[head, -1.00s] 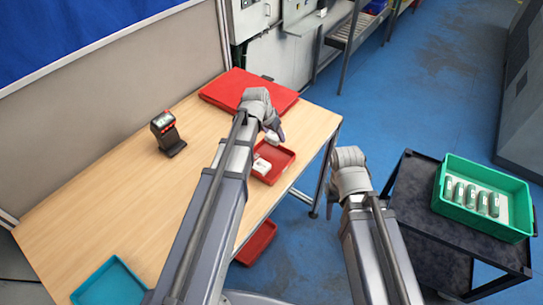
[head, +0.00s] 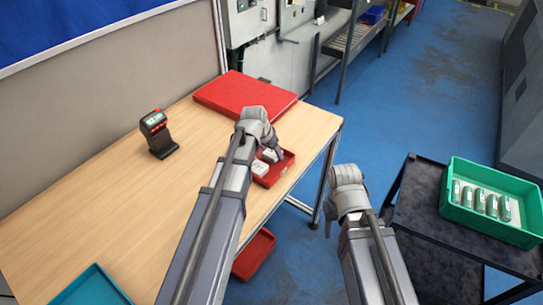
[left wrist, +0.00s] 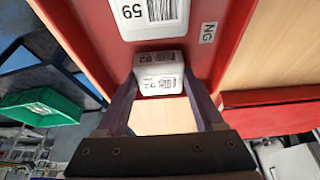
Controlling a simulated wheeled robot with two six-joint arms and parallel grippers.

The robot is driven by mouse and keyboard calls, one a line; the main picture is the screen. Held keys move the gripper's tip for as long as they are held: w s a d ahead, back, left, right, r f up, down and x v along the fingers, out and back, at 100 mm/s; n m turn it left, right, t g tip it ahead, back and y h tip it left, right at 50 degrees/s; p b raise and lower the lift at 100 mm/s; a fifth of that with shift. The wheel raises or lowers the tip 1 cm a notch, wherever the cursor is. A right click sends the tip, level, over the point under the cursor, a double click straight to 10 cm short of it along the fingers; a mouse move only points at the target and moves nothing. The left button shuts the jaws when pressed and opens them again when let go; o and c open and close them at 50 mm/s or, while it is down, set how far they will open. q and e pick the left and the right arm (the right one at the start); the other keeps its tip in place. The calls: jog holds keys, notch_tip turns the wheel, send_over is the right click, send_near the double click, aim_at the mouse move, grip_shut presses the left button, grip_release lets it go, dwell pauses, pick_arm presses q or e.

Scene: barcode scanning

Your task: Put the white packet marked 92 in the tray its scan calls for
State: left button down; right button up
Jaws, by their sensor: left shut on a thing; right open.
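The white packet marked 92 (left wrist: 160,72) is between the fingers of my left gripper (left wrist: 162,100), which is shut on it. In the head view my left gripper (head: 276,150) is at the red tray (head: 284,170) on the table's right edge. The packet (head: 270,155) shows at the tray; whether it touches the floor cannot be told. Another white packet (head: 259,168) lies in this tray; in the left wrist view it (left wrist: 148,15) bears a barcode and 59. The tray has an NG label (left wrist: 208,32). My right gripper (head: 330,222) is open, right of the table.
A scanner (head: 158,135) stands at the table's back. A teal tray (head: 92,288) is at the near left, a flat red box (head: 245,93) at the far end. A red tray (head: 254,255) sits below the table edge. A green crate (head: 490,225) with several items is on a dark cart.

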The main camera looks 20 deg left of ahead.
pick_arm(q)
jog(key=shift+f, duration=0.15)
grip_release()
dwell(0.4)
